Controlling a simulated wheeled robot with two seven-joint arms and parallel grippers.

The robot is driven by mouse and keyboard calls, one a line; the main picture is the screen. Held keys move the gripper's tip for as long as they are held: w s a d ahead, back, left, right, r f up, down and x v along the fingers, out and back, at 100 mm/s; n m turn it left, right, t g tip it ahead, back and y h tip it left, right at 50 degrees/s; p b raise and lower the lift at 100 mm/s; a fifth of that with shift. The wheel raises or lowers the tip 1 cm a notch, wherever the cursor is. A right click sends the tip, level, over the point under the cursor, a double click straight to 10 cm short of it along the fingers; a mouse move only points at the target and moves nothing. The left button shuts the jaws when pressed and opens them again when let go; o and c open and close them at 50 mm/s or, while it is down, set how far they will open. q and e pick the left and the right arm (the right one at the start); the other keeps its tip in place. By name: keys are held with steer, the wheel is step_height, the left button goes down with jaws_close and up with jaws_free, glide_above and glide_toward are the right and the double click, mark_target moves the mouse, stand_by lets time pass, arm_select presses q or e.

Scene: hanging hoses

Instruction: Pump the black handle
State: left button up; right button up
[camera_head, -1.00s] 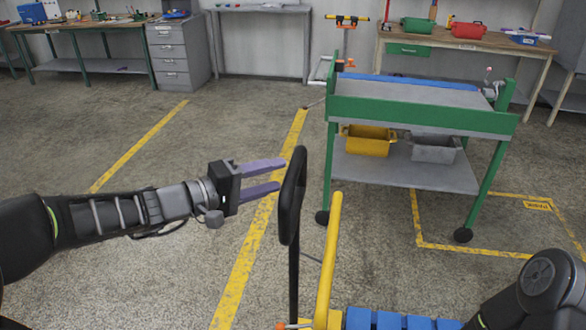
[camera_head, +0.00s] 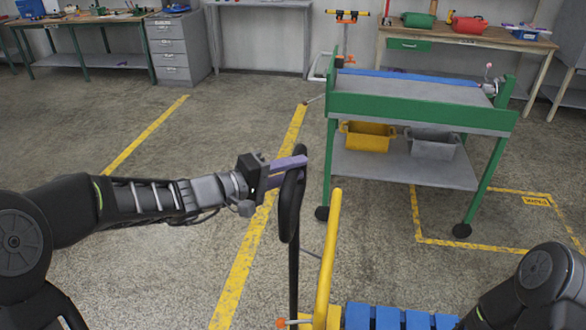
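The black handle (camera_head: 289,212) is an upright elongated loop on a thin black post, near the middle of the camera_head view. My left gripper (camera_head: 288,174) has purple fingers and is at the upper part of the handle. One finger passes across the handle near its top; the other is mostly hidden behind the handle. The fingers look spread with the handle's upper part between them; whether they touch it is unclear. My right arm shows at the lower right, but its gripper is out of view.
A yellow bar (camera_head: 329,245) stands just right of the handle, with blue blocks (camera_head: 390,318) beside its base. A green-framed cart (camera_head: 420,122) with a yellow bin (camera_head: 367,135) and a grey bin (camera_head: 431,143) stands behind. Open floor lies to the left.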

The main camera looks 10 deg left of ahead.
arm_select(q)
jaws_close()
stand_by(0.9)
